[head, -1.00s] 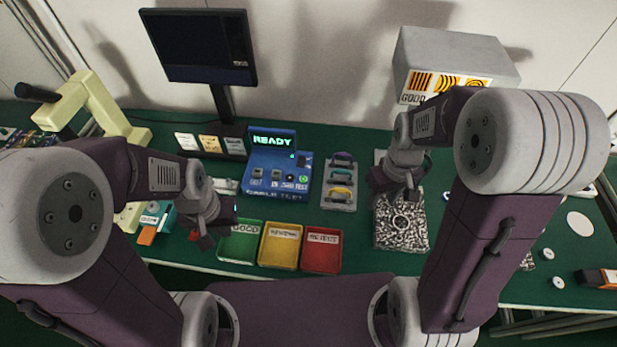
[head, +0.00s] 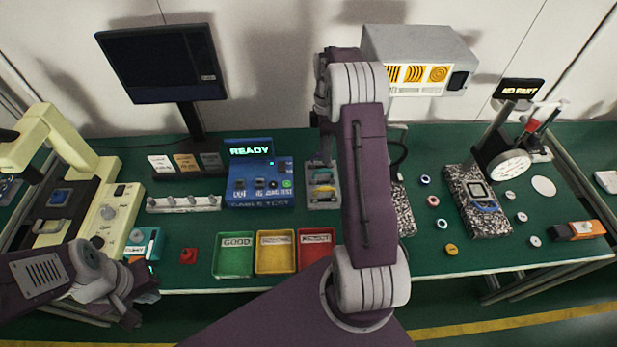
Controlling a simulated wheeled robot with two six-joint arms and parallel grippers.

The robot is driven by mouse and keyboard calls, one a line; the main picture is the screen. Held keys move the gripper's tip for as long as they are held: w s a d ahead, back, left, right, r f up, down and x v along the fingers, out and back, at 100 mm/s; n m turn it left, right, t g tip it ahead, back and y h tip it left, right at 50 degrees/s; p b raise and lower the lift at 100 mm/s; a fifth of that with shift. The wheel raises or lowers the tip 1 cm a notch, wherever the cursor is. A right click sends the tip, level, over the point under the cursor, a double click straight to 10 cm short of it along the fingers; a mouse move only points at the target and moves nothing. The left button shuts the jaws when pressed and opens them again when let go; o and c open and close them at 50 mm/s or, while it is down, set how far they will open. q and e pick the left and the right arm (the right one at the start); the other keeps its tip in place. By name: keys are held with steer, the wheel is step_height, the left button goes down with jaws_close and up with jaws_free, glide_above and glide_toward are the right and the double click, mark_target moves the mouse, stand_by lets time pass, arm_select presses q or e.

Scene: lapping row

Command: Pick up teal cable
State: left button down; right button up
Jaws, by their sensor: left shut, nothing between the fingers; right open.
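The cable rack (head: 312,205) is a small grey tray in the middle of the table. The teal cable (head: 322,177) shows only in part, in the rack, under my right gripper. A yellow cable (head: 323,193) lies in front of it. The purple cable is hidden behind my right gripper. My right gripper (head: 321,160) is open, pointing down over the back of the rack. I cannot tell whether its fingers touch a cable. My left gripper (head: 130,317) is shut and empty at the front left, near the table's front edge.
The blue cable tester (head: 258,199) reading READY stands left of the rack. Green (head: 233,262), yellow (head: 275,266) and red (head: 314,264) trays line the front. A speckled block (head: 405,212) is right of the rack, partly behind my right arm.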

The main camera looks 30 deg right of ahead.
mark_target(324, 170)
steer(key=f, duration=0.3)
steer(key=shift+s, duration=0.35)
steer(key=shift+s+a+f, duration=0.1)
steer(key=shift+a+f, duration=0.1)
steer(key=shift+f, duration=1.35)
steer(key=shift+a+f, duration=0.15)
steer(key=shift+f, duration=1.35)
jaws_close()
